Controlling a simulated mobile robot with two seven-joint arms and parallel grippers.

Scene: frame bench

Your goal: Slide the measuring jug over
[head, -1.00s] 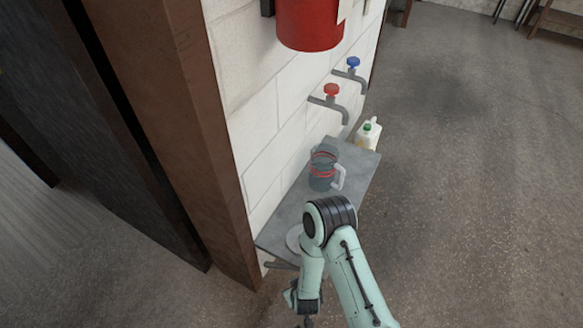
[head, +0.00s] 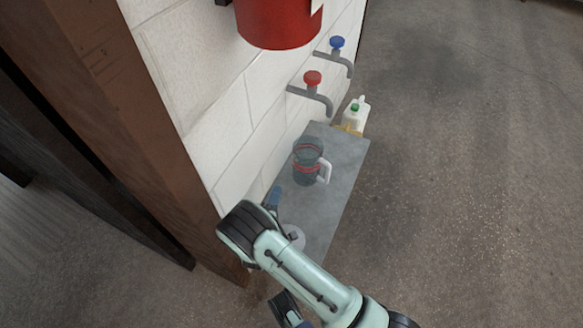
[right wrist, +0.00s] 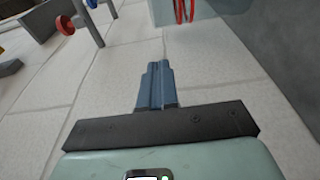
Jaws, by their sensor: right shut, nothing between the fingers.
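The measuring jug (head: 306,172) is clear grey-blue with red bands and a pale handle (head: 325,171) on its right. It stands upright on the grey wall shelf (head: 345,160). My right gripper (head: 274,194) is shut and empty, low to the left of the jug, near the wall and apart from it. My arm hides part of the gripper. In the right wrist view my shut blue fingers (right wrist: 158,80) point toward the jug (right wrist: 163,12), whose banded side shows at the top edge.
Taps with a red knob (head: 312,78) and a blue knob (head: 337,42) stick out above the shelf. A pale round thing (head: 295,237) lies at the near end. The shelf's middle right is bare.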

